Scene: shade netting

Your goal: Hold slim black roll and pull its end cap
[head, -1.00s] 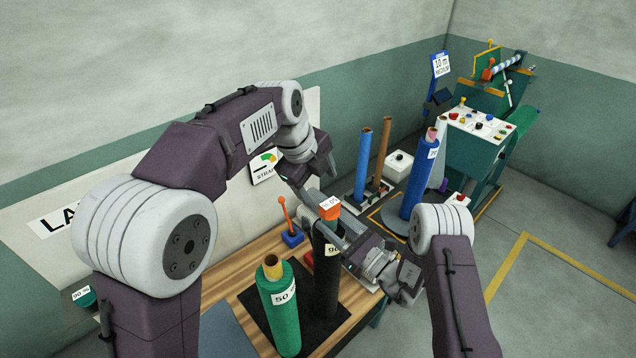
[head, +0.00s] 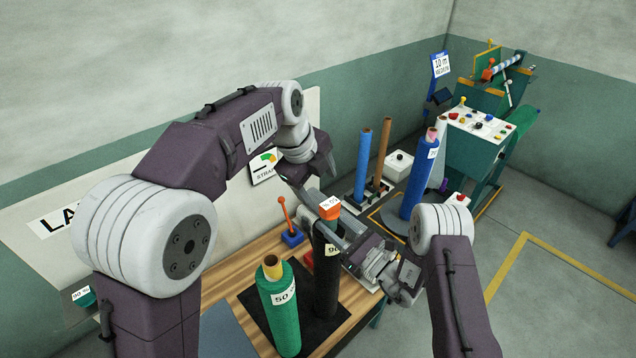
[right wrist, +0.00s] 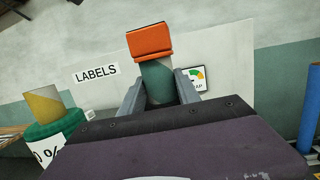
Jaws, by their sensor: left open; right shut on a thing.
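The slim black roll (head: 325,285) stands upright on the dark mat of the wooden table. My right gripper (head: 345,235) is shut on the black roll just below the cap. In the right wrist view the roll (right wrist: 158,84) is between the fingers, with the orange cap (right wrist: 150,42) above them. My left gripper (head: 316,186) is open and empty, just above and left of the cap, with its fingers pointing down. I cannot tell the exact gap between them.
A thicker green roll (head: 282,315) stands left of the black roll, close by. A blue box with an orange lever (head: 291,237) is behind it. Blue (head: 362,165) and brown (head: 382,150) rolls stand at the back. A large blue roll (head: 419,185) stands further right.

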